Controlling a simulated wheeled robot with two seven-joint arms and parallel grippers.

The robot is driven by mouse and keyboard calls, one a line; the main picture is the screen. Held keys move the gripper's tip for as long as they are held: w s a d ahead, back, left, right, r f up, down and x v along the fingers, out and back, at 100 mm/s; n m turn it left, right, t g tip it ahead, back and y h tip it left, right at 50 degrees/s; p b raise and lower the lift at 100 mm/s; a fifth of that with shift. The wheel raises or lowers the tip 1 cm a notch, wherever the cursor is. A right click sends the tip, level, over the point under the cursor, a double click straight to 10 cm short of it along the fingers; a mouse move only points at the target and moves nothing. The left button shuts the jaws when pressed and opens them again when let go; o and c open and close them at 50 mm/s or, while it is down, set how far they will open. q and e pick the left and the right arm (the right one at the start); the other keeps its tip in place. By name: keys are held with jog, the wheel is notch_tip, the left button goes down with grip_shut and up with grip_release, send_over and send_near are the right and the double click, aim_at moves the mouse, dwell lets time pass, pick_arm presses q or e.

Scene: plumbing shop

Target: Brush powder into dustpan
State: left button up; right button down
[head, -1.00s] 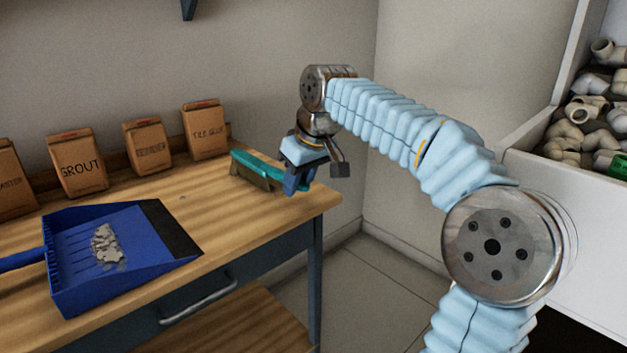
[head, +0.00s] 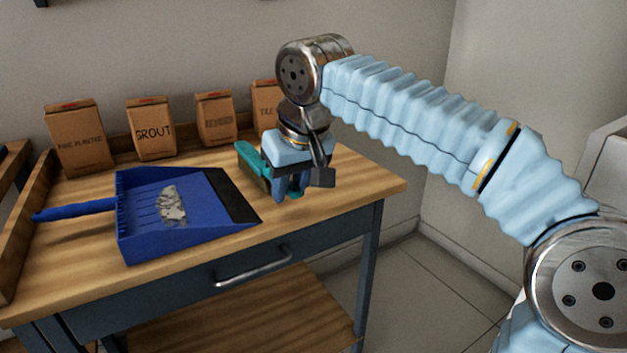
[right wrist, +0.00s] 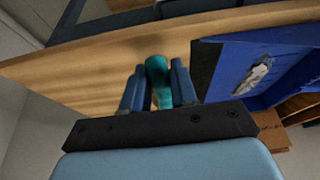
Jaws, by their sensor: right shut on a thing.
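A blue dustpan (head: 185,243) lies on the wooden workbench with its handle to the left and its dark lip to the right. A patch of grey powder (head: 172,206) lies inside the pan; it also shows in the right wrist view (right wrist: 257,76). My right gripper (head: 291,192) is shut on the teal brush (head: 250,160), just right of the dustpan's lip. In the right wrist view the brush handle (right wrist: 158,80) sits between the two blue fingers. The gripper hides part of the brush, and I cannot tell whether its bristles touch the bench. My left gripper is out of view.
Several brown paper bags, one marked grout (head: 152,133), stand along the back of the workbench (head: 330,195). A drawer with a metal handle (head: 252,268) is below the front edge. Bare bench top lies right of my right gripper.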

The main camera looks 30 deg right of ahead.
jog(key=s+a+p, duration=0.2)
jog(key=a, duration=1.3)
jog(key=d+r+p, duration=0.6)
jog(key=r+p, duration=0.1)
jog(key=r, duration=0.2)
jog(key=shift+d+r, duration=0.25)
jog(key=shift+d, duration=0.1)
